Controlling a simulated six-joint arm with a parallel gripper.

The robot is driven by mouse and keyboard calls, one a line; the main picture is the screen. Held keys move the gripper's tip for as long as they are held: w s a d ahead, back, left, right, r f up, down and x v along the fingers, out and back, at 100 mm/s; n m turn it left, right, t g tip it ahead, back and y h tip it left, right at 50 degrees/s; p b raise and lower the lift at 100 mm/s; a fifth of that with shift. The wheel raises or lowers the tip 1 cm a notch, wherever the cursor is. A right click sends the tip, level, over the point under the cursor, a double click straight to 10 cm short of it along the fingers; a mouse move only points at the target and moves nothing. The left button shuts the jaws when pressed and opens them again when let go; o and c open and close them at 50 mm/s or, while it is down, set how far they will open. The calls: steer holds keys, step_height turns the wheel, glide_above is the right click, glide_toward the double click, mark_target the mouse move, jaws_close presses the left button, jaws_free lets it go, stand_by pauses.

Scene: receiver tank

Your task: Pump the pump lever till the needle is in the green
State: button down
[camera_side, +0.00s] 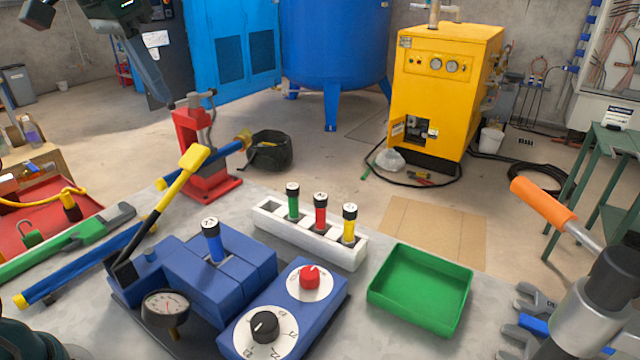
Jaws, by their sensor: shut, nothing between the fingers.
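The pump lever (172,190) has a yellow grip and a black lower shaft. It rises tilted up and to the right from the left end of the blue pump block (190,275). A small round pressure gauge (165,304) with a white face stands at the block's front. Its face shows reddish marks, but the needle's exact place and any green zone are too small to tell. My gripper (157,92) is at the top left, above and behind the lever and apart from it. It is shut and empty; its upper part runs out of the picture.
A blue box with a black knob (265,327) and a red knob (309,277) sits right of the pump. A green tray (420,290) and wrenches lie to the right.

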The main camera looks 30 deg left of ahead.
mark_target(195, 151)
steer(key=x, duration=1.3)
steer(key=shift+w+f, duration=0.1)
steer(key=shift+f, duration=0.2)
steer(key=shift+w+f, duration=0.1)
steer(key=shift+f, duration=0.1)
steer(key=x, duration=0.6)
steer(key=shift+w, duration=0.15)
steer(key=r, duration=1)
steer(key=s+r, duration=0.1)
steer(key=r, duration=0.4)
steer(key=shift+r, duration=0.1)
stand_by(0.3)
